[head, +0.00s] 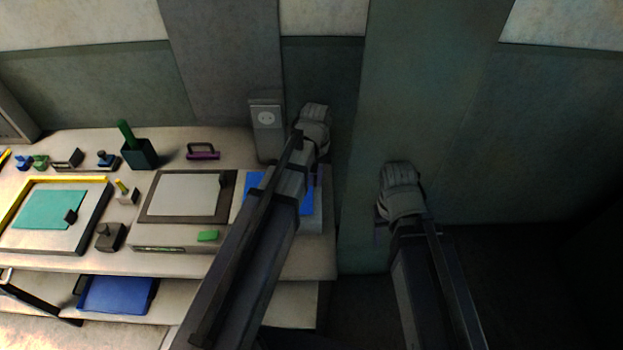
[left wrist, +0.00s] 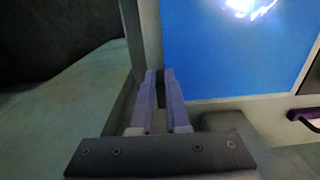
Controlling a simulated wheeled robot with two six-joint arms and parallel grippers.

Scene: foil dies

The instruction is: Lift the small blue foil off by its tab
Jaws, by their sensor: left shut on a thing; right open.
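The small blue foil (head: 252,184) lies over the die block at the right end of the bench, partly hidden by my left arm in the head view. It fills much of the left wrist view (left wrist: 225,60), flat and blue with a bright glare. My left gripper (left wrist: 160,80) is shut on the foil's dark tab (left wrist: 160,76) at the foil's edge. In the head view my left gripper (head: 315,178) is mostly hidden by its wrist. My right gripper (head: 378,232) is open and empty, right of the bench. I cannot tell whether the foil is clear of the die.
A die with a grey sheet (head: 183,195) stands left of the blue one, and one with a teal foil (head: 45,222) is further left. A purple handle (head: 203,152), a dark green holder (head: 139,153) and a grey box (head: 267,130) stand behind. A blue tray (head: 117,295) sits lower.

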